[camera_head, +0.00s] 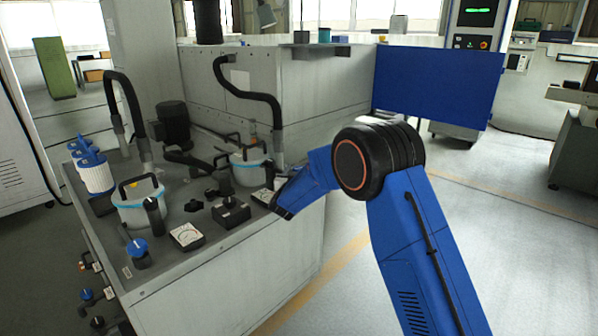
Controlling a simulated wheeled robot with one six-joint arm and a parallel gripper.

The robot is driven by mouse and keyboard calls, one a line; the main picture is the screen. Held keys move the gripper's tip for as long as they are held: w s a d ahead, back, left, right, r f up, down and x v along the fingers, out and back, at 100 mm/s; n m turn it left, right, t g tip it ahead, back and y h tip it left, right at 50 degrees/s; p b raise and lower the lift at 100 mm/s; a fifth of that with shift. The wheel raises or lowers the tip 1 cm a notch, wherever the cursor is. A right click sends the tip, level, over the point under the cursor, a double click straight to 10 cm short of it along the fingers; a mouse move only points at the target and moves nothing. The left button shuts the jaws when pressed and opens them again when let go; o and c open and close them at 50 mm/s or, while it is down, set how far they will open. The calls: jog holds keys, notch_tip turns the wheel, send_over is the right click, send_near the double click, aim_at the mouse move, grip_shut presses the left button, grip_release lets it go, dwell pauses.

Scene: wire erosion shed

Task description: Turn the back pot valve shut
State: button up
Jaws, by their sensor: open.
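The back pot (250,168) is a white pot with a light blue band and a black handle, standing on the grey cabinet top. A black hose (255,94) arches down beside it. A black upright fitting on a dark block (231,213) stands in front of this pot; I cannot tell whether it is the pot's valve. My blue arm reaches in from the right, its end low at the cabinet's right edge. My gripper (279,203) is small and dark there, near the back pot and apart from the black fitting as far as I can see. It is open; its fingers are hard to make out.
A black motor (173,122) stands behind. The floor to the right is clear.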

jog(key=s+a, duration=0.1)
jog(key=s, duration=1.6)
jog(key=shift+a, duration=0.25)
jog(key=shift+w, duration=0.1)
